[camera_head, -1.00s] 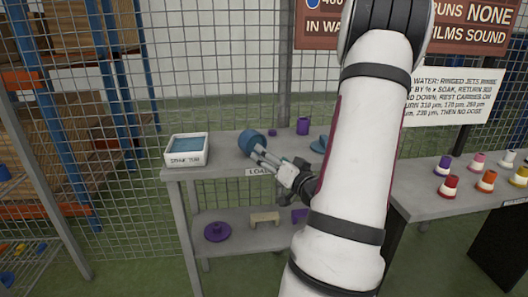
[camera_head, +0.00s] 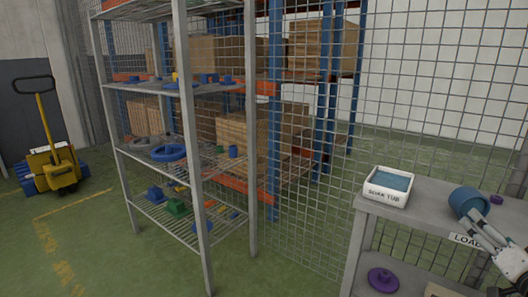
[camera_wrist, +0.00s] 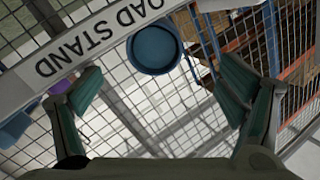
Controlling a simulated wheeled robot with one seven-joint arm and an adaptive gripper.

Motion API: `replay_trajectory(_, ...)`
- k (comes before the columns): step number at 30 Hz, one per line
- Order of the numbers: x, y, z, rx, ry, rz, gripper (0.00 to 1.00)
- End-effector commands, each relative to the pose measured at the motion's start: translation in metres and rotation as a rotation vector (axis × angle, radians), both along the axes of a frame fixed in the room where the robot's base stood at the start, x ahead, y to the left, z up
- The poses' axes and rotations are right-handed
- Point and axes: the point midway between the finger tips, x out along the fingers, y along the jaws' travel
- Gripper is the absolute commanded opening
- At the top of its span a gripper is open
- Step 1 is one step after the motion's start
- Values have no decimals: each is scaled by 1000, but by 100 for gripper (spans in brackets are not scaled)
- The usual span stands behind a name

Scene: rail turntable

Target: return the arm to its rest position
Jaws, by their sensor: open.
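My gripper (camera_head: 476,232) is at the right edge of the head view, with its fingers reaching up and left toward a blue cup (camera_head: 468,202). The cup lies tilted on the top of the grey load stand (camera_head: 430,215). In the wrist view my gripper (camera_wrist: 160,82) is open, its two dark green fingers wide apart. The blue cup (camera_wrist: 155,50) shows beyond and between the fingertips, near the stand's labelled edge (camera_wrist: 85,45). I cannot tell whether a finger touches it. Most of my arm is outside the head view.
A white soak tub (camera_head: 388,187) stands on the load stand's left end. A purple flanged part (camera_head: 383,280) is on its lower shelf. A wire rack (camera_head: 180,150) with blue and green parts stands left. A yellow pallet truck (camera_head: 52,150) is far left. Green floor is open between.

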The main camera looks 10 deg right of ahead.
Motion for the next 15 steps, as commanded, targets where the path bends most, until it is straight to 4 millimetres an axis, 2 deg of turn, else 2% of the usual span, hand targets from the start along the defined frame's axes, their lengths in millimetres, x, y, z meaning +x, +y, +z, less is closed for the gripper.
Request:
replay_trajectory(8, 61, 37, 13, -120, 310, 46, 88)
replay_trajectory(12, 84, 71, 29, -186, 484, 61, 88)
replay_trajectory(15, 92, 100, 42, -217, 589, 73, 88)
